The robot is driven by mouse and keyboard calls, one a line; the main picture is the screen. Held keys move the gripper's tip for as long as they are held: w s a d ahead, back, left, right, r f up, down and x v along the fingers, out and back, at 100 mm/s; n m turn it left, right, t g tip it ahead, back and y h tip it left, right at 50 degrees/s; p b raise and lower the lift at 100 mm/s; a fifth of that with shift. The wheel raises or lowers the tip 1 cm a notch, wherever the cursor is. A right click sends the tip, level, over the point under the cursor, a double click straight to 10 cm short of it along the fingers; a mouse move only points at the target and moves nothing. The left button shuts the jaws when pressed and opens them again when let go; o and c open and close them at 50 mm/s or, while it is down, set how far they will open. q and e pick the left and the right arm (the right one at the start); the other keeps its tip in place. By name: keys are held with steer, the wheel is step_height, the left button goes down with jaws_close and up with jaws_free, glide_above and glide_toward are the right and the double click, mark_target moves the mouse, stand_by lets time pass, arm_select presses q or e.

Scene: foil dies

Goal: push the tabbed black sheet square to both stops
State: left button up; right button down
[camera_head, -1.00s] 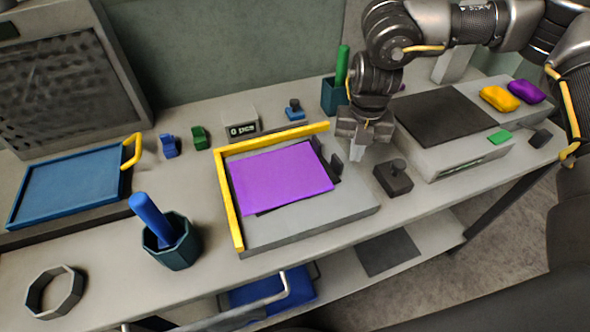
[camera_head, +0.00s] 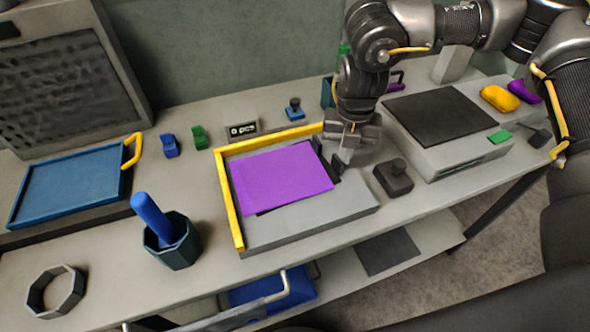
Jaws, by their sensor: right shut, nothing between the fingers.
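The black sheet (camera_head: 325,152) lies on a grey plate (camera_head: 313,218), mostly hidden under a purple sheet (camera_head: 281,179). Its dark edges show at the right and at the front, and an upright black tab (camera_head: 337,164) shows at its right edge. Two yellow stops border the plate, a left bar (camera_head: 231,206) and a back bar (camera_head: 270,138). The purple sheet sits slightly turned against the bars. My right gripper (camera_head: 346,154) is shut and empty, pointing down close to the right of the tab; I cannot tell whether they touch. My left gripper is out of view.
A black knobbed block (camera_head: 394,178) stands right of the plate. A grey box with a dark top (camera_head: 440,118) is farther right. A counter display (camera_head: 242,129) stands behind the plate. A cup with a blue handle (camera_head: 172,242) stands front left, and a blue tray (camera_head: 68,185) lies left.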

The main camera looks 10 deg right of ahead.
mark_target(332, 168)
steer(key=shift+s+a, duration=0.2)
steer(key=shift+a, duration=1.35)
steer(key=shift+d, duration=0.2)
steer(key=shift+w+d, duration=0.1)
steer(key=shift+d, duration=0.3)
